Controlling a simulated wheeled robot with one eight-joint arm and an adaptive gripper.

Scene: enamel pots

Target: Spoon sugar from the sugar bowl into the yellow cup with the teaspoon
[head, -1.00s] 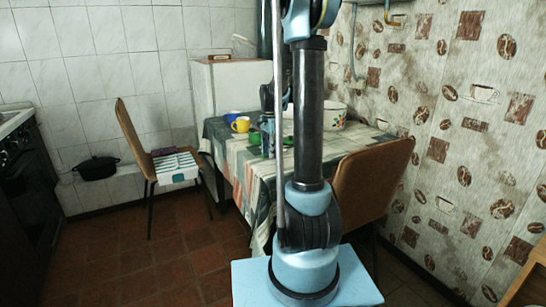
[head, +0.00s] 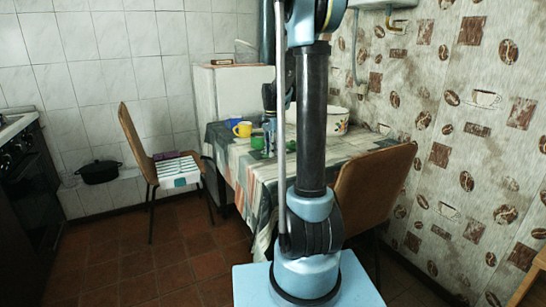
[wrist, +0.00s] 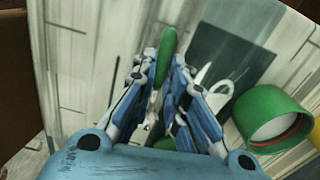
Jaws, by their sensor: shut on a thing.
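My gripper (wrist: 166,70) is shut on a green handle, which I take to be the teaspoon (wrist: 168,44). The handle stands up between the blue fingers in the wrist view; the spoon's bowl cannot be made out. A green round sugar bowl (wrist: 247,101) with white contents is to the right of the fingers, apart from them. In the head view the green bowl (head: 257,142) is on the table near my gripper, which is largely hidden by my arm. The yellow cup (head: 243,129) stands upright behind the bowl, slightly left.
The table (head: 238,168) has a striped cloth. A blue cup (head: 234,122) is beside the yellow one. A white pot (head: 336,120) stands at the back right, partly behind my arm. Chairs (head: 370,188) stand at the right and left (head: 137,140) of the table.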

